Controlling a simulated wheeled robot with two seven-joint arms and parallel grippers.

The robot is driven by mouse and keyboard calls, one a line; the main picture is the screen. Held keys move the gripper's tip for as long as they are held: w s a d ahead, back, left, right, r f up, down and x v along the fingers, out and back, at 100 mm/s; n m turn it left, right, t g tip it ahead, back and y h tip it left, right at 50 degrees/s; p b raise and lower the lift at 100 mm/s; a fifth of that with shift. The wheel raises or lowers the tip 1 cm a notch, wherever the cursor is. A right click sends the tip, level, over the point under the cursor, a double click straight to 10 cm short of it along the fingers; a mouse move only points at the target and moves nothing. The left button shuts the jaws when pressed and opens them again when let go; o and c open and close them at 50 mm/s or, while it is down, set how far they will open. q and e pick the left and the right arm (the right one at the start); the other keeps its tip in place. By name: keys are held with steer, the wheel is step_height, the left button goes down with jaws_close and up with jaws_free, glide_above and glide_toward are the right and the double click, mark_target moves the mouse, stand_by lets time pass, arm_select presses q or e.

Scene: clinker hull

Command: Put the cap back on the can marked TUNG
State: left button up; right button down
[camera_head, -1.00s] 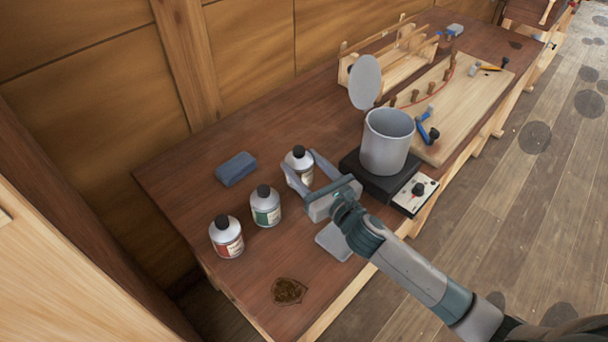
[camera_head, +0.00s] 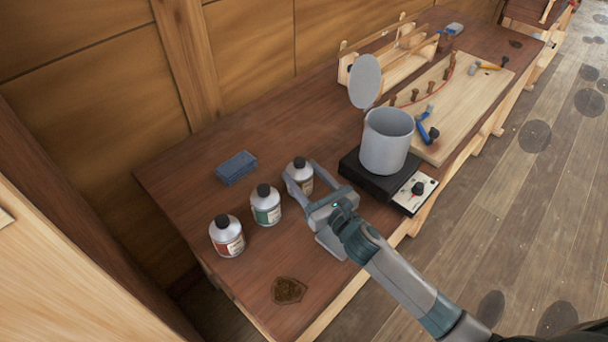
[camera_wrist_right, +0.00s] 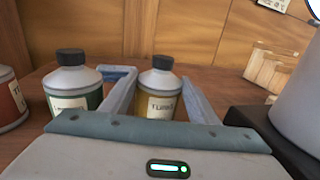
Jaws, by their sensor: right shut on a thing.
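Three silvery cans with black tops stand upright in a row on the brown bench. The can with the red label (camera_head: 227,237) is at the near left, the can with the green label (camera_head: 265,208) in the middle. The can with the yellowish label (camera_head: 300,173) is at the right; in the right wrist view (camera_wrist_right: 160,93) its label seems to start with T, but I cannot read the rest. My right gripper (camera_head: 304,176) is shut on this can, one finger on each side. Its black cap (camera_wrist_right: 162,62) sits on top. No loose cap shows. My left gripper is not in view.
A blue sponge (camera_head: 237,168) lies behind the cans. A grey pot (camera_head: 386,142) stands on a black hotplate (camera_head: 352,172) right of the gripper, with a grey disc (camera_head: 365,80) above it. A brown stain (camera_head: 289,290) marks the near bench. A board with tools (camera_head: 470,100) lies beyond.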

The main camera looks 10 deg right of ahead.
steer(key=c, duration=0.7)
jaws_free()
steer(key=shift+f, duration=0.1)
steer(key=shift+r, duration=0.25)
steer(key=shift+s+d+f, duration=0.15)
steer(key=shift+s+f, duration=0.05)
steer(key=shift+s, duration=0.1)
steer(key=b+v, duration=0.2)
steer(key=v, duration=0.8)
steer(key=shift+s+b, duration=0.15)
steer(key=shift+b, duration=0.2)
steer(key=shift+s+d+r, duration=0.15)
steer(key=shift+s+d, duration=0.05)
steer(key=shift+s, duration=0.35)
